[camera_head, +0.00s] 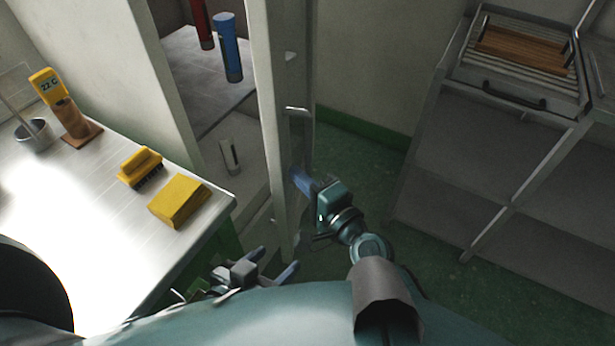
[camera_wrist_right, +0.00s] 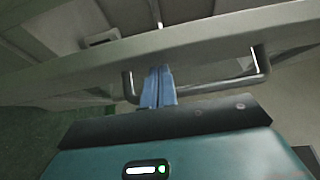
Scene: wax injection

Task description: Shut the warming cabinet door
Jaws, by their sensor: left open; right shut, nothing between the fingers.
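The warming cabinet door (camera_head: 270,95) stands open and shows as a tall pale panel, nearly edge-on, in the middle of the head view. Its open cabinet (camera_head: 185,70) is to the left. My right gripper (camera_head: 300,178) is shut and empty beside the door's right side, below a small metal bar. In the right wrist view its blue fingertips (camera_wrist_right: 158,88) are together by a U-shaped bar handle (camera_wrist_right: 215,86) on a pale panel; I cannot tell whether they touch. My left gripper (camera_head: 272,264) is open and empty, low, near the door's bottom.
Inside the cabinet stand a red cylinder (camera_head: 202,22) and a blue cylinder (camera_head: 228,48). A steel table (camera_head: 90,215) at left holds a yellow block (camera_head: 178,200), a brush (camera_head: 140,165) and a thermometer (camera_head: 48,85). A metal rack (camera_head: 480,130) stands right. Green floor (camera_head: 350,165) is clear between.

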